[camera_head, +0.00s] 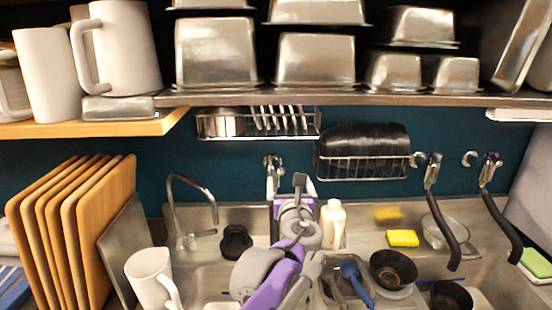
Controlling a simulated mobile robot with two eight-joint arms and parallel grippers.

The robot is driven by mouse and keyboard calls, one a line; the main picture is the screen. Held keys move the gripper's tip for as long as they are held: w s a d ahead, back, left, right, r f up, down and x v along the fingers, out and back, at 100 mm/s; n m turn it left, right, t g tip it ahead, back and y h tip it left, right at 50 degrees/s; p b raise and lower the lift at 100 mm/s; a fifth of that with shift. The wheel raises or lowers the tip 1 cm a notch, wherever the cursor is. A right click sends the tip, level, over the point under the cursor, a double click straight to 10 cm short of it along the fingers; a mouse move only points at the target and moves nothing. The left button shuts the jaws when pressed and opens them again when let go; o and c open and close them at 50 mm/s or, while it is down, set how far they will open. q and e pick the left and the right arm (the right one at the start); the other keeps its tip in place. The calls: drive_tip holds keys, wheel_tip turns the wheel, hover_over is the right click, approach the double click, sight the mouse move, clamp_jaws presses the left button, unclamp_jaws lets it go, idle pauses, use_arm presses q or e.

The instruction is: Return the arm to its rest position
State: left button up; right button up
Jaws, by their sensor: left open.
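My left arm, purple and grey, rises from the bottom middle of the head view over the sink area. My left gripper (298,196) is at its upper end, in front of the back wall, and is open. I see nothing held in it. The fingertips are small and partly hidden by the wrist. My right gripper is not in view.
A white mug (152,279) and upright wooden boards (62,232) stand left of my arm. A faucet (189,205), a cream bottle (333,222), a yellow sponge (403,238) and dark bowls (393,270) are around the sink. A metal shelf (350,98) hangs above.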

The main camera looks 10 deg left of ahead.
use_arm(q)
drive_tip(key=s+a+f+n+g+y, duration=0.2)
drive_tip(key=s+a+f+n+g, duration=0.4)
drive_tip(key=s+a+f+n, duration=0.95)
drive_tip(key=s+d+f+n+g+h, duration=0.1)
drive_tip(key=s+f+n, duration=0.4)
drive_tip(key=s, duration=0.1)
drive_tip(key=s+d+f+n+g+h, duration=0.2)
drive_tip(key=s+f+n, duration=0.3)
drive_tip(key=s+n, duration=0.1)
drive_tip(key=s+d+f+n+g+h, duration=0.1)
drive_tip(key=s+f+n+g+h, duration=0.1)
drive_tip(key=s+f+n, duration=0.3)
drive_tip(key=shift+s+d+f+n, duration=0.1)
drive_tip(key=shift+s+d+n, duration=0.3)
drive_tip(key=shift+s+n, duration=0.3)
drive_tip(key=shift+s+d+f+n+h, duration=0.15)
drive_tip(key=shift+d+f+n+h, duration=0.1)
drive_tip(key=shift+n+h, duration=0.1)
drive_tip(key=shift+r, duration=0.1)
